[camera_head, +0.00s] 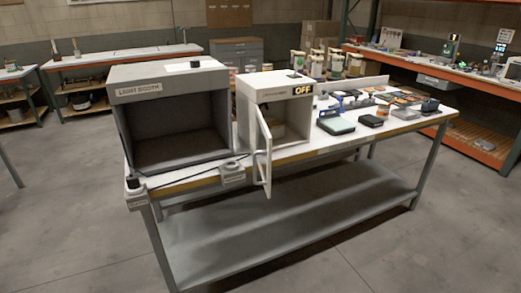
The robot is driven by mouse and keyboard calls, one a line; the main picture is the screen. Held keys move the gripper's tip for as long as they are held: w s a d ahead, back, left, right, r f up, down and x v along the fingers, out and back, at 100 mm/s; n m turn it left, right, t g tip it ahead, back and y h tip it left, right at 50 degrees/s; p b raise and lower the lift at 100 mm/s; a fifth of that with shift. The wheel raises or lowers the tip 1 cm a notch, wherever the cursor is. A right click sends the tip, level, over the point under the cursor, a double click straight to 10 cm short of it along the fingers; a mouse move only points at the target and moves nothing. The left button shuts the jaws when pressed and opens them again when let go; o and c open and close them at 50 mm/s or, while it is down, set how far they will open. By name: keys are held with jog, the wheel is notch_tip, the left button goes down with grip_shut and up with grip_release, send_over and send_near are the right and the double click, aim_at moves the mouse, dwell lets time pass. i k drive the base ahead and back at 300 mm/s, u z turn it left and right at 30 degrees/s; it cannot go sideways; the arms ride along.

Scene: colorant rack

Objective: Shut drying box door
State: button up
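The drying box (255,92) is a white cabinet with a dark "OFF" sign (303,90) at its upper right front. It stands on the white table, right of the grey light booth. Its door (264,150) is hinged at the left side and stands wide open, swung out past the table's front edge. A pale vertical handle (267,170) is on the door. The inside of the box shows through the opening and looks mostly empty. My gripper is not in view.
The grey light booth (125,90) stands just left of the box. A small grey device (232,174) and a cable lie near the table's front edge. A scale (336,125) and several small items lie to the right. The floor in front is clear.

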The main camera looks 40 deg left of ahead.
aim_at(264, 161)
jog(key=u, duration=1.8)
jog(key=i, duration=0.5)
jog(key=z, duration=0.55)
jog(key=k, duration=1.25)
jog(key=u, duration=0.15)
jog(key=i, duration=0.65)
jog(key=u, duration=0.65)
jog(key=i, duration=0.95)
jog(key=z, duration=0.35)
